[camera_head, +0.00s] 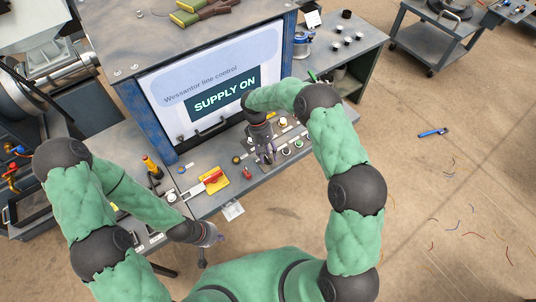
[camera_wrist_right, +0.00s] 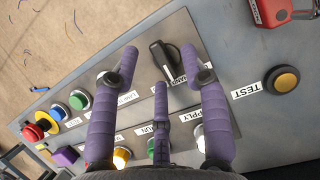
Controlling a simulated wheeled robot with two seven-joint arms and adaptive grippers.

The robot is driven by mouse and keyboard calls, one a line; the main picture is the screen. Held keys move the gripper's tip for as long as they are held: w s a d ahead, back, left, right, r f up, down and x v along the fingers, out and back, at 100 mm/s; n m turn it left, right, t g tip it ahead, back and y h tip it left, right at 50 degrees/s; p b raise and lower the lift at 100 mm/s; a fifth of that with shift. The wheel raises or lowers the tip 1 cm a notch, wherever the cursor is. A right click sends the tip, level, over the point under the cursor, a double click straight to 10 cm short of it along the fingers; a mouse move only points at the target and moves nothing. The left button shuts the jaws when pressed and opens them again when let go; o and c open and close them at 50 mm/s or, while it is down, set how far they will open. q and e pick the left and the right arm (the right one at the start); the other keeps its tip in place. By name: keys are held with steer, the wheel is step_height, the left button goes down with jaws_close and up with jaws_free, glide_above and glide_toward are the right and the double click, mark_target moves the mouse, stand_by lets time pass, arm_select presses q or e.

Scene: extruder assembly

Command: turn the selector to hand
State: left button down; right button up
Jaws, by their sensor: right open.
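The selector (camera_wrist_right: 166,60) is a black knob on the grey panel in the right wrist view, its handle slanting. A partly covered label (camera_wrist_right: 182,82) lies beside it. My right gripper (camera_wrist_right: 166,72) has its purple fingers spread open around the selector in the picture, with nothing between them. I cannot tell whether any finger touches the knob. In the head view my right gripper (camera_head: 266,155) is over the panel in front of the screen, and the selector is too small to make out there. My left gripper (camera_head: 212,238) hangs off the panel's front edge; its fingers are unclear.
The screen (camera_head: 215,85) reads "SUPPLY ON". In the right wrist view, a yellow TEST button (camera_wrist_right: 282,80) sits right of the selector. Blue (camera_wrist_right: 57,112) and green (camera_wrist_right: 78,100) buttons and a red emergency stop (camera_wrist_right: 33,131) are left. A red device (camera_wrist_right: 268,12) is at top right.

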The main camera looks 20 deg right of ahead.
steer(key=v, duration=1.1)
steer(key=shift+r, duration=0.25)
steer(key=shift+f, duration=0.1)
